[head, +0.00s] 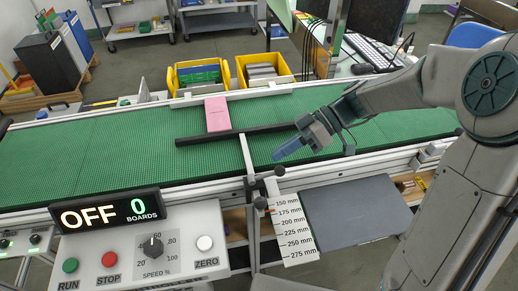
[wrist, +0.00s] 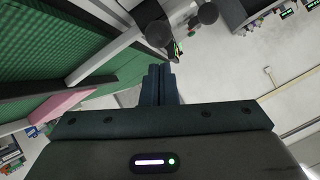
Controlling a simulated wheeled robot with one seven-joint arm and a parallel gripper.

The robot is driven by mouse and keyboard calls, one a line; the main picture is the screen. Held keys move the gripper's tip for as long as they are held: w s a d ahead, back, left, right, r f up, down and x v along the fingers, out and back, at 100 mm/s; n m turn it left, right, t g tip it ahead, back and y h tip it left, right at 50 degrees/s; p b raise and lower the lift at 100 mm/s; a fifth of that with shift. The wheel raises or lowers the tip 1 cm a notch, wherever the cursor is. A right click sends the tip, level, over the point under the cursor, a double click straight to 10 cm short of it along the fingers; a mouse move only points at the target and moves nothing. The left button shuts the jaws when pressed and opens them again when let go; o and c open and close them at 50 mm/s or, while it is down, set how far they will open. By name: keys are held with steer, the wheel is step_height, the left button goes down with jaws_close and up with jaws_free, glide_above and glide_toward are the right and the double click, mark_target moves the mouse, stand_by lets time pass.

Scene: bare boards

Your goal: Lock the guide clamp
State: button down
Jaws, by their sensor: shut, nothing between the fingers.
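The guide clamp (head: 252,183) sits on the conveyor's front rail, where a silver rod (head: 247,153) comes across from the dark guide bar (head: 205,138). One dark knob (head: 279,171) is at the clamp's right and another dark knob (head: 260,203) is lower, near the scale plate (head: 290,225) marked 150 to 275 mm. In the wrist view, two dark knobs (wrist: 160,33) (wrist: 207,13) show beyond my fingertips. My gripper (head: 279,155) is shut and empty, its blue fingers above the belt, behind and apart from the upper knob. Whether the clamp is locked I cannot tell.
A pink board (head: 217,114) stands on the green belt (head: 90,160) behind the guide bar. The control panel (head: 140,248) is at front left; its display (head: 105,212) reads OFF and 0 boards. Two yellow bins (head: 198,76) (head: 264,71) stand behind the belt. A grey panel (head: 350,210) lies right of the scale.

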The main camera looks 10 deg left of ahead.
steer(key=w+d+r, duration=0.5)
steer(key=r, duration=0.2)
steer(key=shift+w+d+r, duration=0.2)
steer(key=shift+d+r, duration=0.1)
steer(key=shift+r, duration=0.05)
steer(key=shift+s, duration=0.1)
